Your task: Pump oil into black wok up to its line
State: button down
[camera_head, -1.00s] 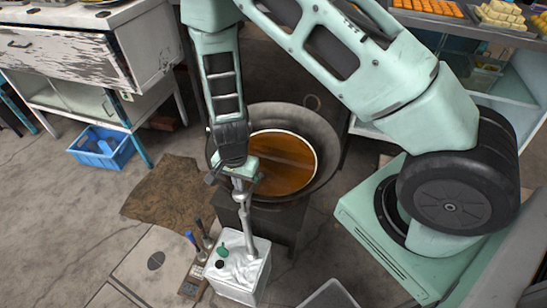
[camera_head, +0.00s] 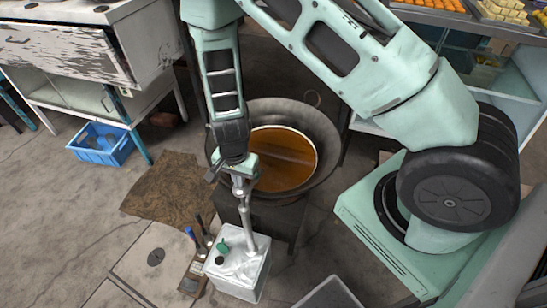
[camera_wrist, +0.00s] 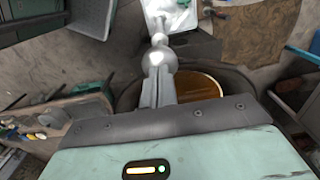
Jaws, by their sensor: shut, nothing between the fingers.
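The black wok (camera_head: 329,140) sits on a dark stand and holds amber oil (camera_head: 285,165). A thin pale ring shows along the oil's right edge; I cannot tell whether it is the fill line. A white oil can (camera_head: 236,282) stands on the floor in front, with a silver pump rod (camera_head: 249,232) rising from its top. My gripper (camera_head: 240,188) is shut at the upper end of the rod, with nothing visibly held between its fingers. In the wrist view my gripper (camera_wrist: 160,82) points along the rod to the can (camera_wrist: 165,8); the wok (camera_wrist: 128,98) lies partly hidden behind it.
Tools with blue and black handles (camera_head: 196,243) stand left of the can. A brown mat (camera_head: 165,190) lies left of the wok, and a blue crate (camera_head: 100,146) is farther left. A grey tray (camera_head: 330,295) is at the front. The left floor is mostly clear.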

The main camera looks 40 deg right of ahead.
jog(key=shift+f+b, duration=2.7)
jog(key=shift+f, duration=1.1)
notch_tip(320, 180, up, 9)
jog(key=p, duration=0.7)
jog(key=shift+p, duration=0.35)
jog(key=shift+f, duration=0.1)
jog(key=shift+f+b, duration=3.5)
jog(key=shift+f, duration=0.9)
notch_tip(320, 180, up, 9)
jog(key=p, duration=0.7)
jog(key=shift+p, duration=0.3)
jog(key=shift+f, duration=0.2)
